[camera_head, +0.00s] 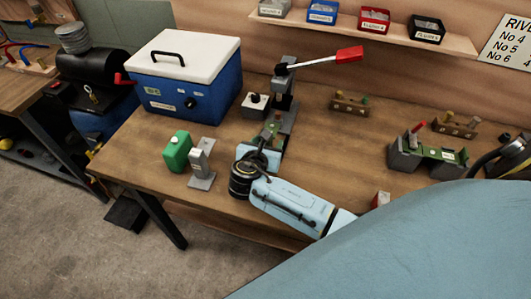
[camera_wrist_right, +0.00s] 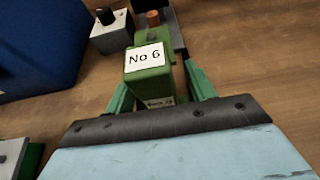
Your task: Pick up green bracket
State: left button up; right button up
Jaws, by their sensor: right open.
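A green bracket (camera_wrist_right: 150,82) with a white "No 6" label stands between the green fingers of my right gripper (camera_wrist_right: 160,85) in the right wrist view. The fingers are open, one on each side of it. I cannot tell whether they touch it. In the head view my right gripper (camera_head: 268,148) reaches to the foot of the lever press (camera_head: 285,100), where the bracket is mostly hidden. My left gripper is not in view.
A blue cooler (camera_head: 190,98) with a white lid stands left of the press, with a small black-knobbed box (camera_head: 256,104) between them. A green can (camera_head: 176,150) and a grey stand (camera_head: 201,165) are near the front edge. Wooden racks (camera_head: 350,104) stand behind.

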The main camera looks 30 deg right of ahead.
jog(key=shift+c, duration=0.2)
jog(key=shift+w, duration=0.1)
grip_shut()
